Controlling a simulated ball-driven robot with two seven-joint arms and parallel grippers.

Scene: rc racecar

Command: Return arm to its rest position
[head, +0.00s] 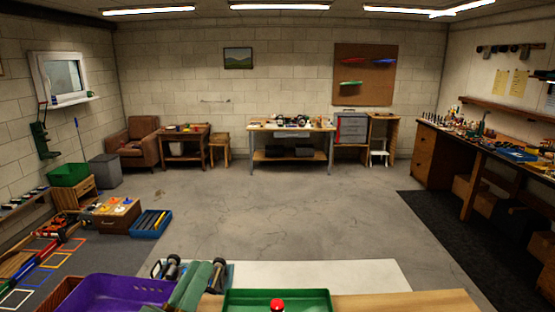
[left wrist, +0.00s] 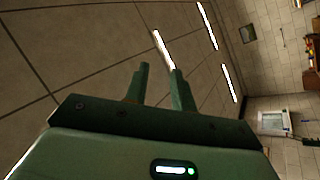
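My left gripper (head: 206,272) shows at the bottom of the head view as dull green parts above the near table, beside the purple tray. In the left wrist view its two green fingers (left wrist: 161,68) stand apart with a gap between them and nothing held. They point up toward the block wall and ceiling lights. Dark wheels (head: 170,268) show right behind the gripper in the head view; the gripper partly hides what they belong to. My right gripper is not in view.
A purple tray (head: 110,290) and a green tray (head: 312,297) lie on the near table, the green one with a red-topped thing (head: 277,304) at it. A white surface (head: 320,275) lies behind. The concrete floor (head: 290,215) beyond is clear. A long workbench (head: 470,150) runs along the right wall.

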